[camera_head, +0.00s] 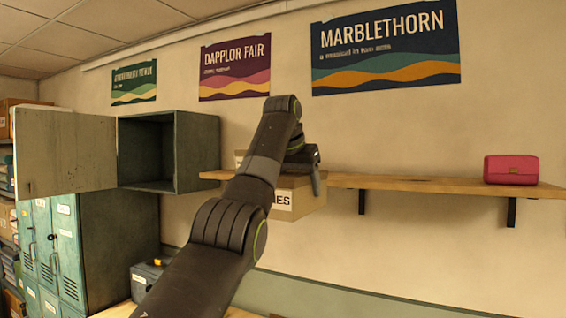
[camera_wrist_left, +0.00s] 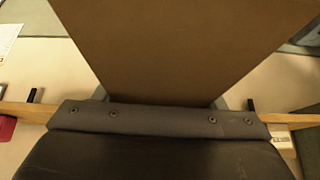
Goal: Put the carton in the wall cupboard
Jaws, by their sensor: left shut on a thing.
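The brown carton (camera_head: 309,203) with a white label ending in "IES" hangs in front of the wall shelf, partly hidden by my left arm. My left gripper (camera_head: 316,178) is shut on it from above. In the left wrist view the carton (camera_wrist_left: 185,50) fills the middle, between the fingers of the left gripper (camera_wrist_left: 160,100). The green wall cupboard (camera_head: 198,150) is on the wall to the left of the carton. Its door (camera_head: 65,150) stands wide open to the left, and the part of the inside that shows looks empty. My right gripper is not in view.
A wooden wall shelf (camera_head: 420,184) runs behind the carton, with a pink bag (camera_head: 511,169) at its right. A pale box (camera_head: 239,157) shows behind my arm. Green lockers (camera_head: 110,240) stand below the cupboard. A dark box (camera_head: 146,275) sits low beside them.

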